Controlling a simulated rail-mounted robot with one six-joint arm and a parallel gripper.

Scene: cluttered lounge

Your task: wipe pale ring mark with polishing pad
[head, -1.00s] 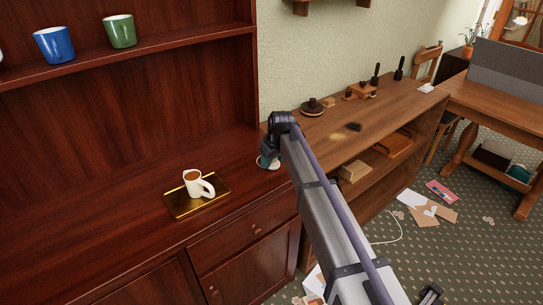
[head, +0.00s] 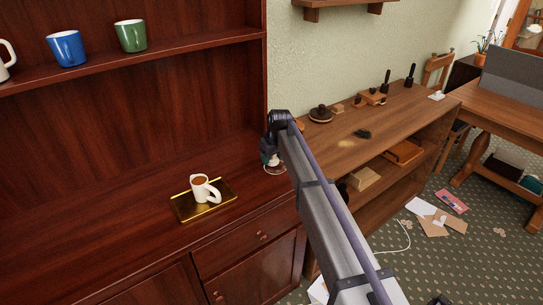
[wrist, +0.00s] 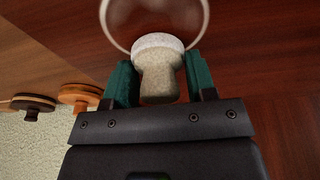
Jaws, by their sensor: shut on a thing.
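The pale ring mark (wrist: 155,30) lies on the dark red-brown wooden cabinet top; the wrist view cuts off its far side. The mark also shows in the head view (head: 275,170), just below my gripper (head: 268,153). In the wrist view my gripper (wrist: 160,84) is shut on the polishing pad (wrist: 159,68), a pale speckled knob with a whiter round face. The pad's white face overlaps the near edge of the ring. I cannot tell whether it touches the wood. In the head view the pad is hard to make out beside my arm.
A brass tray (head: 181,207) with a white jug (head: 200,187) stands left of the ring. The dresser's back panel rises behind. On the right, the lower workbench (head: 365,148) carries a dark round knobbed block (head: 320,114); an orange one (wrist: 80,96) shows in the wrist view.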

